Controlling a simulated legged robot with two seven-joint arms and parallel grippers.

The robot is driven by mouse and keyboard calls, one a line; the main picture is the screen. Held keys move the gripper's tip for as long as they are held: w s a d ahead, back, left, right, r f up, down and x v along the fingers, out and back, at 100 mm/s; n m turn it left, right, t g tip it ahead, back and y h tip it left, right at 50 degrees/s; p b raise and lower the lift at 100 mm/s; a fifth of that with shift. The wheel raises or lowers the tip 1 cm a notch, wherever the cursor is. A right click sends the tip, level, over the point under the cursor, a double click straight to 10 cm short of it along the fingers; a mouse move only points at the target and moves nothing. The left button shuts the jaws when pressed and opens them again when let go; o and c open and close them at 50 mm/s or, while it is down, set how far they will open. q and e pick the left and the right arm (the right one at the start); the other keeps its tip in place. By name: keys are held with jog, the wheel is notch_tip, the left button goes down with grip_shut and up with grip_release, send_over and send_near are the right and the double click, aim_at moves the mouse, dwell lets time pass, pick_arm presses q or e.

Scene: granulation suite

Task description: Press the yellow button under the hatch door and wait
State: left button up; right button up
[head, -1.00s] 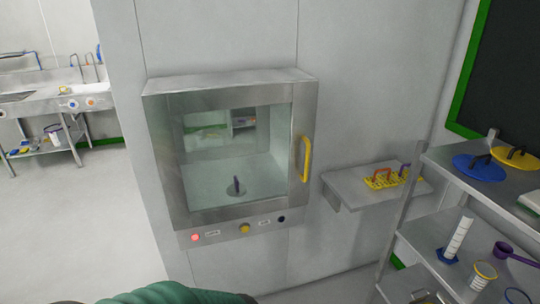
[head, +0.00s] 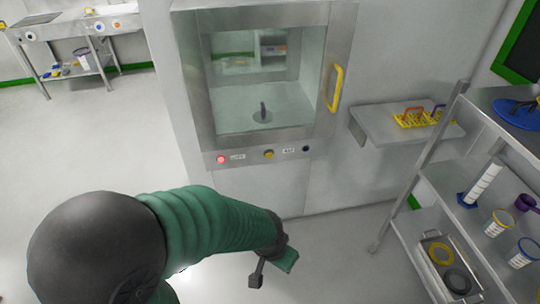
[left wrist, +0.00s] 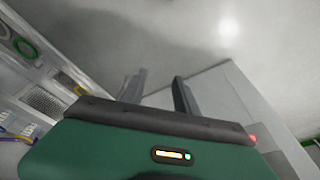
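The yellow button (head: 268,155) sits on the panel strip under the closed hatch door (head: 343,60), between a red lit lamp (head: 221,159) on the left and a dark button (head: 306,149) on the right. The button cannot be made out in that view. My right gripper is not in view.
A yellow handle (head: 335,88) sticks out from the door's right side. A wall shelf (head: 378,127) holds a yellow rack (head: 416,118). A metal shelf unit (head: 440,150) with containers stands at the right. The floor at left is clear.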

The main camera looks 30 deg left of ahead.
pick_arm(q)
grip_shut()
dwell(0.4)
dwell(1.4)
